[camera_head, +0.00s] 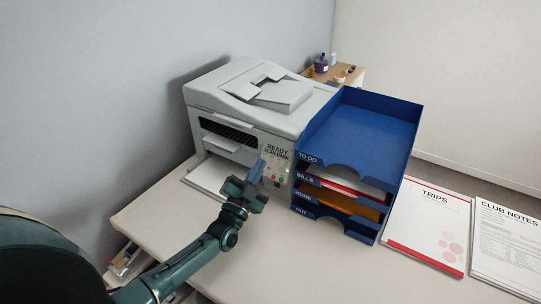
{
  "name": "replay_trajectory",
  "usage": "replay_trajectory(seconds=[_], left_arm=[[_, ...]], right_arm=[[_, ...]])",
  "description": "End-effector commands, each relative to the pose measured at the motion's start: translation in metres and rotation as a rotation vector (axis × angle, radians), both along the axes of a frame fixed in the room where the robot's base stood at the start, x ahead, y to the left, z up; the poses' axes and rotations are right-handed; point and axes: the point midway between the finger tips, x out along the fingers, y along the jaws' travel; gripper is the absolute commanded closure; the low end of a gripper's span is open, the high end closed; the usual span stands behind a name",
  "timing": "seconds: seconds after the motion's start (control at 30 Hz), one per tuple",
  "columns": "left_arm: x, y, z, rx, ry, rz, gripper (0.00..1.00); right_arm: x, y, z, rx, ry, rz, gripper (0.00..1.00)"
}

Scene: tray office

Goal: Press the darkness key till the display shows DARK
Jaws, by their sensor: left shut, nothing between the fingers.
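The grey printer (240,100) stands at the back of the desk, with its control panel (276,168) on the right of its front face. The panel's display (278,151) reads READY on top; the line below starts with SCAN, and its last word is too small to read surely. Small keys, some red and green, sit under the display. My left gripper (256,172) is shut and empty, with its tips at the panel's left side. I cannot tell whether they touch it. The gripper covers part of the panel, and I cannot make out the darkness key.
A blue tray stack (352,125) labelled TO DO, BILLS, HOME and OUT stands close right of the panel. A TRIPS sheet (428,222) and a CLUB NOTES sheet (508,245) lie farther right. The desk's front middle (280,260) is clear.

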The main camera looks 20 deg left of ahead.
Motion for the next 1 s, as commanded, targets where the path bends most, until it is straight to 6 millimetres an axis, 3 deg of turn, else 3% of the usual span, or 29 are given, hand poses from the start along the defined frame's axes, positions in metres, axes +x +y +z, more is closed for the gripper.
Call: replay_trajectory(seconds=[0.03, 0.3, 1.0], left_arm=[[-0.005, 0.001, 0.008, 0.000, 0.001, 0.000, 1.00], [-0.025, 0.004, 0.014, 0.001, 0.001, 0.001, 1.00], [-0.027, 0.004, 0.012, 0.001, -0.001, 0.000, 1.00]], right_arm=[[0.000, 0.000, 0.011, 0.001, 0.000, 0.000, 0.64], [0.000, 0.000, 0.028, 0.001, 0.001, -0.002, 0.64], [0.000, 0.000, 0.028, 0.001, 0.001, -0.002, 0.64]])
